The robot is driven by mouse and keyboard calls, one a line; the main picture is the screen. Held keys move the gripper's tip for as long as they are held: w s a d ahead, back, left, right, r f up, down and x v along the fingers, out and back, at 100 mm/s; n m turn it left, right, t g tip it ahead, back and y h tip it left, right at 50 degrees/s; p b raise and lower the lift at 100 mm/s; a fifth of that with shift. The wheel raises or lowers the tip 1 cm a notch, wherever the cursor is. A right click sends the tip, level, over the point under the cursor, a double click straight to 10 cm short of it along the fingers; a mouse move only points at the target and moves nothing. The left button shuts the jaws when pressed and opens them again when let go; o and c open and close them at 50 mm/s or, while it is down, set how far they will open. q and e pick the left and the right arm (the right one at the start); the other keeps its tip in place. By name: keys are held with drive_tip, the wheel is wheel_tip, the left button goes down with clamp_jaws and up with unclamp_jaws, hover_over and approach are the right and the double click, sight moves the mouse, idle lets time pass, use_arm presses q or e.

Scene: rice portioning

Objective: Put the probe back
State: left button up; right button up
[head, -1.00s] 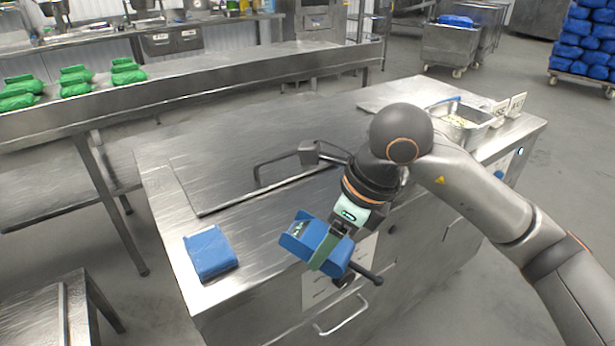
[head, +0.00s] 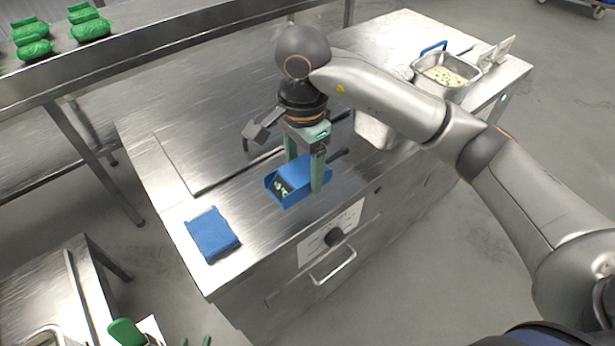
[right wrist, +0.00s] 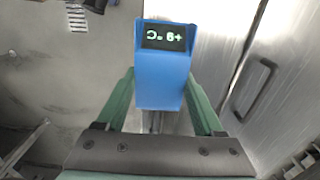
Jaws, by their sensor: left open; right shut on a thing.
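The probe (head: 306,178) is a blue box-shaped unit with a dark display showing lit digits. My right gripper (head: 301,176) is shut on it, one green finger on each side, over the front part of the steel worktop. I cannot tell whether it touches the surface. In the right wrist view the probe (right wrist: 163,75) sits between both fingers, with its display at the far end. A dark rod end (head: 339,154) shows just right of the probe. My left gripper (head: 196,341) shows only two green fingertips at the bottom edge, apart and empty.
A steel pan of food (head: 443,77) stands at the back right. A black knob (head: 334,237) is on the cabinet front.

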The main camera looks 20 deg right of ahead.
sight(307, 170)
drive_tip(key=w+f, duration=0.1)
drive_tip(key=w+d+f, duration=0.1)
drive_tip(key=f, duration=0.1)
drive_tip(key=w+d+f, duration=0.1)
drive_tip(key=f, duration=0.1)
drive_tip(key=shift+w+f, duration=0.1)
drive_tip(key=shift+w, duration=0.3)
drive_tip(key=f, duration=0.1)
drive_tip(key=f+p, duration=0.1)
drive_tip(key=f, duration=0.1)
drive_tip(key=shift+w+d+f, duration=0.1)
drive_tip(key=shift+w, duration=0.15)
drive_tip(key=shift+f, duration=0.25)
drive_tip(key=shift+f, duration=0.2)
drive_tip(key=o, duration=1.4)
drive_tip(key=shift+r, duration=0.1)
drive_tip(key=shift+c, duration=0.2)
